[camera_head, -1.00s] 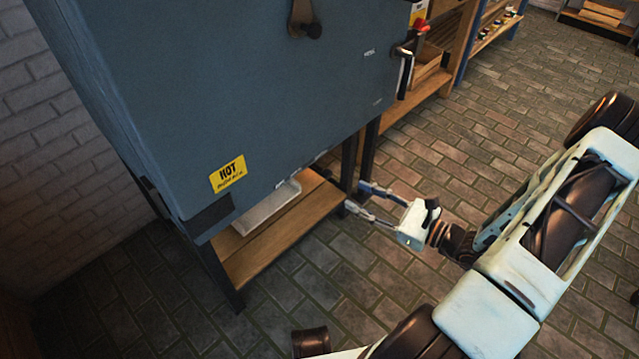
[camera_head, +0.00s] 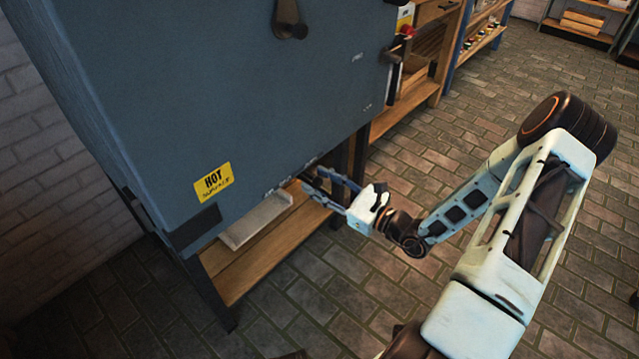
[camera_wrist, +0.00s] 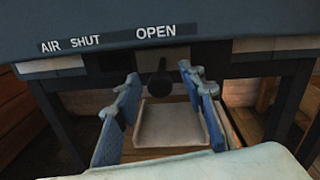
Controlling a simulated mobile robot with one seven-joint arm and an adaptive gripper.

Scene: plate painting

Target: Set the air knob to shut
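The dark air knob (camera_wrist: 159,84) hangs under the front edge of the grey-blue cabinet (camera_head: 230,110). In the wrist view it is below the OPEN label (camera_wrist: 155,32), to the right of the SHUT label (camera_wrist: 86,41) and the AIR label (camera_wrist: 50,46). My gripper (camera_wrist: 160,82) is open. Its blue-padded fingers stand on the left and right of the knob, with gaps visible on both sides. Whether the fingertips reach as deep as the knob is unclear. In the head view my gripper (camera_head: 318,184) is at the cabinet's lower edge, and the knob cannot be made out there.
A pale tray (camera_head: 258,222) rests on the wooden shelf (camera_head: 240,272) below the cabinet. Dark legs (camera_head: 359,155) support the cabinet. A yellow HOT label (camera_head: 213,182) is on its front. The brick floor (camera_head: 420,180) to the right is open.

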